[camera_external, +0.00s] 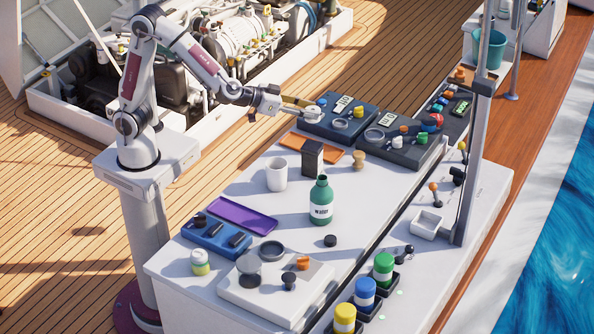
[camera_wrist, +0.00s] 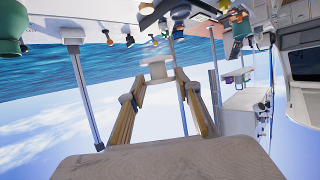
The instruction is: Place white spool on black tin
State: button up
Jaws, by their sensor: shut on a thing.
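My gripper (camera_external: 306,107) is at the end of my outstretched arm, above the left end of the blue-grey case. It is shut on the white spool (camera_external: 312,112). In the wrist view the two yellow-brown fingers of my gripper (camera_wrist: 158,82) close in on the pale spool (camera_wrist: 157,69), which shows between their tips. The black tin (camera_external: 313,158) is an upright dark box on the white counter. It stands below and near my gripper, apart from the spool. The tin is not clearly seen in the wrist view.
A white mug (camera_external: 276,174) stands left of the tin, and a green bottle (camera_external: 321,202) in front. A wooden peg piece (camera_external: 359,159) is to its right. An orange tray (camera_external: 310,147) lies behind. Blue-grey (camera_external: 342,119) and dark cases (camera_external: 400,150) hold small parts.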

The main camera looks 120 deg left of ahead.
dwell(0.3)
send_over(308, 146)
jog(key=shift+f, duration=3.1)
jog(key=shift+f, duration=1.85)
jog(key=shift+f, duration=0.1)
jog(key=o, duration=1.1)
